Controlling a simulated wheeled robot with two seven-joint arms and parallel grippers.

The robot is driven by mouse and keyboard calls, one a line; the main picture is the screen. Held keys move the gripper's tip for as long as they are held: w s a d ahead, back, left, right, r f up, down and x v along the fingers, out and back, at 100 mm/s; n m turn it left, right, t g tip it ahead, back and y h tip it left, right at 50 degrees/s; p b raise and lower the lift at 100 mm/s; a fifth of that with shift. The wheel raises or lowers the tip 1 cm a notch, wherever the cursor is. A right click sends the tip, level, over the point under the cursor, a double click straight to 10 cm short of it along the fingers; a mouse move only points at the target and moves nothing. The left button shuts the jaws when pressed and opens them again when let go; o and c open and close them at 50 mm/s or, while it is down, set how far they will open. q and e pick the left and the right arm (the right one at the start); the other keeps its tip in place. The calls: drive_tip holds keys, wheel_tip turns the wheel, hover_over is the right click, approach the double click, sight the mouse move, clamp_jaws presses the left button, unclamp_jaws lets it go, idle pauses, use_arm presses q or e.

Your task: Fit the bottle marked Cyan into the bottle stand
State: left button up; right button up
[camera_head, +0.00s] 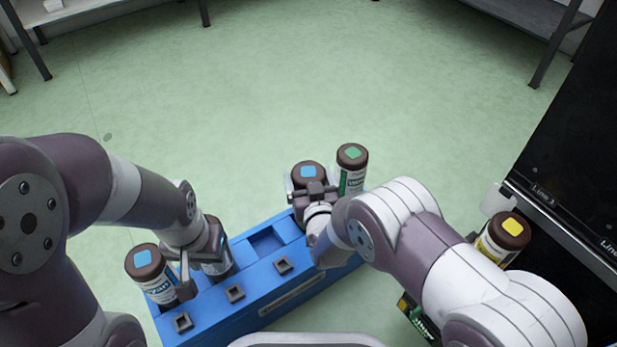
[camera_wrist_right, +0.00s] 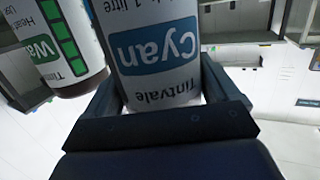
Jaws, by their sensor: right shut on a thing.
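The Cyan bottle (camera_wrist_right: 165,55), white with a brown cap and blue cap square, is between the fingers of my right gripper (camera_wrist_right: 165,105), which is shut on it. In the head view its cap (camera_head: 308,173) shows near the far end of the blue bottle stand (camera_head: 285,292); its base is hidden, so I cannot tell whether it is seated. An empty square slot (camera_head: 266,243) shows in the stand. My left gripper (camera_head: 203,262) is around a dark-capped bottle (camera_head: 217,266) at the stand's left part; its hold is unclear.
A green-marked bottle (camera_head: 352,168) stands close beside the Cyan bottle. Another blue-capped bottle (camera_head: 150,275) is at the stand's left end. A yellow-marked bottle (camera_head: 503,238) is at the right near a black cabinet (camera_head: 575,150). Open green floor (camera_head: 230,90) lies beyond.

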idle(0.3)
drive_tip(key=shift+f, duration=0.4)
drive_tip(key=o, duration=1.6)
drive_tip(key=shift+o, duration=0.2)
